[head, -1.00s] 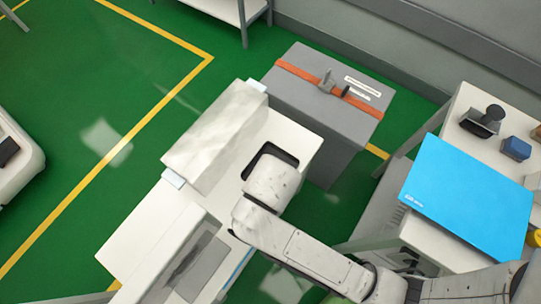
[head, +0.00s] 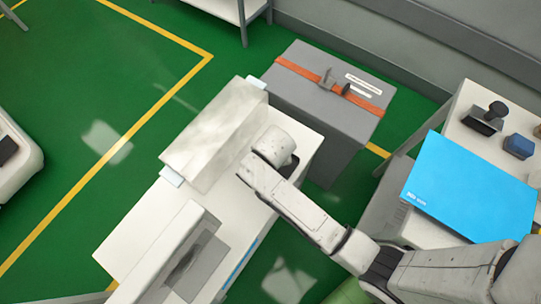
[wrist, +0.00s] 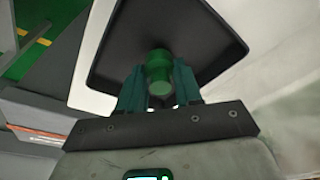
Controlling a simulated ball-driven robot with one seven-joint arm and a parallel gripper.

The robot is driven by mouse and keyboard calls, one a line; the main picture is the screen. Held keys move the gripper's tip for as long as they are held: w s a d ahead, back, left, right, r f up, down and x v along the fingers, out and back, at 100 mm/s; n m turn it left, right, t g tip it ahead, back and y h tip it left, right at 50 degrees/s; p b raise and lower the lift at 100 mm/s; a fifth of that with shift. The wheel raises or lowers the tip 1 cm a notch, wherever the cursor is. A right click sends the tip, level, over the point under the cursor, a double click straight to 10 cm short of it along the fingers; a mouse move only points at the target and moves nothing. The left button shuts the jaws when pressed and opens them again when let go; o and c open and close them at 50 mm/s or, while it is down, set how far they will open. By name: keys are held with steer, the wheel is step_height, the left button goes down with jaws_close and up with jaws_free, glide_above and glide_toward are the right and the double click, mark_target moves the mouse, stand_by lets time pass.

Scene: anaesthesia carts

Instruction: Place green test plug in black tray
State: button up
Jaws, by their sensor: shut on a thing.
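The green test plug (wrist: 158,72) is held between the dark teal fingers of my gripper (wrist: 160,90) in the wrist view. The black tray (wrist: 215,38) lies beyond the fingers, and the plug is seen against its floor. I cannot tell whether the plug touches the tray. In the head view a dark piece of the tray (head: 291,168) shows beside my wrist, on the white cart top; my arm covers most of it. My gripper and the plug are hidden there.
A pale box-shaped unit (head: 213,140) stands on the white cart (head: 150,222), close left of my wrist. A grey case with an orange strap (head: 335,125) is behind. At right, a table holds a blue panel (head: 470,190), a blue block (head: 519,146) and a black-knobbed item (head: 488,118).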

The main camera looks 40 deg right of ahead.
steer(key=shift+f, duration=0.2)
steer(key=shift+f, duration=0.15)
steer(key=o, duration=1)
steer(key=r, duration=0.4)
steer(key=s+r+p, duration=0.1)
steer(key=r, duration=0.3)
steer(key=s+a+r, duration=0.1)
steer(key=r, duration=0.3)
steer(key=shift+s+r+p, duration=0.1)
steer(key=shift+p, duration=0.2)
steer(key=s+d+n, duration=0.1)
steer(key=s+d, duration=0.1)
steer(key=s, duration=0.3)
steer(key=s+d+n, duration=0.2)
steer(key=s+d, duration=0.1)
steer(key=s, duration=0.2)
steer(key=s+d+n+g, duration=0.1)
steer(key=s+d, duration=0.2)
steer(key=s, duration=0.2)
steer(key=shift+s+d+n+y, duration=0.15)
steer(key=shift+d+n+y, duration=0.05)
steer(key=shift+n+y, duration=0.2)
